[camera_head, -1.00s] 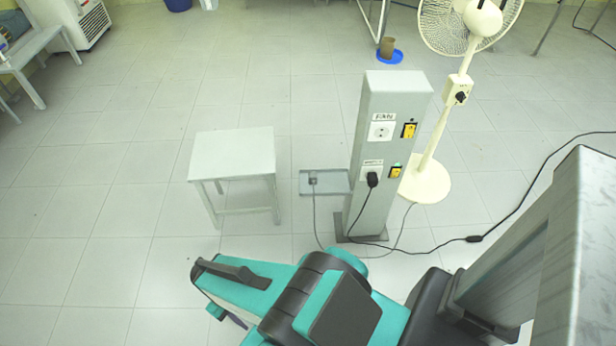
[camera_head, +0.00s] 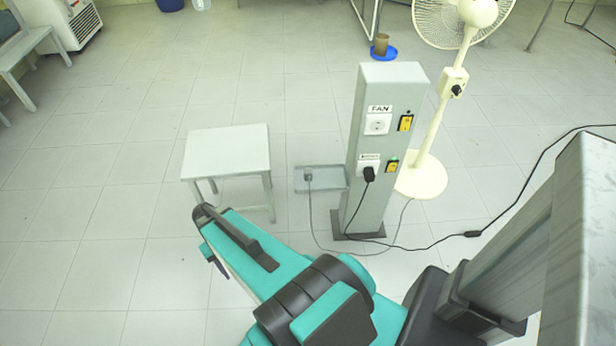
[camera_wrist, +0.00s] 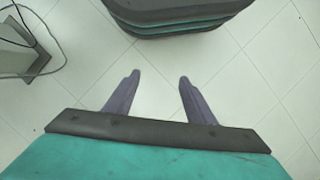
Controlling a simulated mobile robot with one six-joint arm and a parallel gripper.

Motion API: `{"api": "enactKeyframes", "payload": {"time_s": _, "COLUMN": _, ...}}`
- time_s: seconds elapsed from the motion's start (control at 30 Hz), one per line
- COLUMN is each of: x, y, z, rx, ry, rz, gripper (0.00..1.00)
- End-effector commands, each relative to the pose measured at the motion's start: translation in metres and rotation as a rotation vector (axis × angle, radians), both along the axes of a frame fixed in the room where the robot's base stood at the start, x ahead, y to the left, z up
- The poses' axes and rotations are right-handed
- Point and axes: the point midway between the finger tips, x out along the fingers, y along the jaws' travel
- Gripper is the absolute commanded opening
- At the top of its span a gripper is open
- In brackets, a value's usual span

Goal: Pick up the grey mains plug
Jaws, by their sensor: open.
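The grey mains plug (camera_head: 308,176) rests on a small grey tray (camera_head: 332,186) fixed at the left side of the grey socket post, in the head view. Its grey cord hangs over the tray's edge and runs down to the floor. My gripper (camera_wrist: 157,78) shows in the wrist view with its two fingers apart and nothing between them, above bare floor tiles. The plug is not visible in the wrist view. In the head view my arm lies in front of the post, and the fingers cannot be made out there.
The socket post (camera_head: 376,140) has an upper socket labelled FAN (camera_head: 377,123) and a lower one holding a black plug (camera_head: 369,174). A white stool (camera_head: 226,152) stands left of the tray. A cream fan (camera_head: 424,172) stands behind the post. Cables cross the floor at right.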

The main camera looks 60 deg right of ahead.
Motion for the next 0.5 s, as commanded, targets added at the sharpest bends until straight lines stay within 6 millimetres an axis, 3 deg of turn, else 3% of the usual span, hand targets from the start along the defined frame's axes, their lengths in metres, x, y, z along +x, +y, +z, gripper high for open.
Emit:
{"api": "enactKeyframes", "payload": {"time_s": 0.2, "x": 0.038, "y": -0.076, "z": 0.015, "rx": -0.021, "ry": -0.060, "rz": -0.126, "gripper": 0.50}}
{"api": "enactKeyframes", "payload": {"time_s": 0.5, "x": 0.061, "y": -0.191, "z": 0.052, "rx": -0.060, "ry": -0.133, "rz": -0.290, "gripper": 0.50}}
